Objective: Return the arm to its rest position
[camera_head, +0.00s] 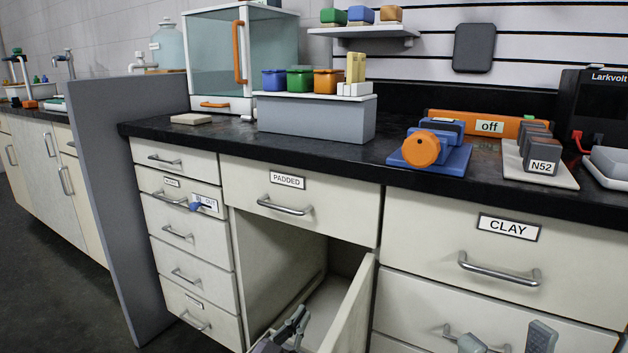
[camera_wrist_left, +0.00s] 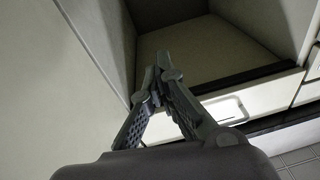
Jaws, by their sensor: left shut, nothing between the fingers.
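My left gripper (camera_head: 297,318) is low in the head view, in front of the open cabinet (camera_head: 275,265) under the drawer labelled PADDED. It is shut and empty. In the left wrist view, the left gripper (camera_wrist_left: 158,72) has its fingertips together, with the bare cabinet floor (camera_wrist_left: 205,50) beyond them. The open cabinet door (camera_head: 350,305) stands just right of this gripper. My right gripper (camera_head: 506,340) shows only as two fingers at the bottom edge, spread apart with nothing seen between them, in front of the drawers below CLAY.
The black counter (camera_head: 400,183) holds a blue device with an orange knob (camera_head: 428,150), a block labelled N52 (camera_head: 540,160), a grey stand (camera_head: 315,118) with coloured blocks and a glass case (camera_head: 215,60). A grey partition (camera_head: 100,200) stands left. Drawer handles (camera_head: 497,270) stick out.

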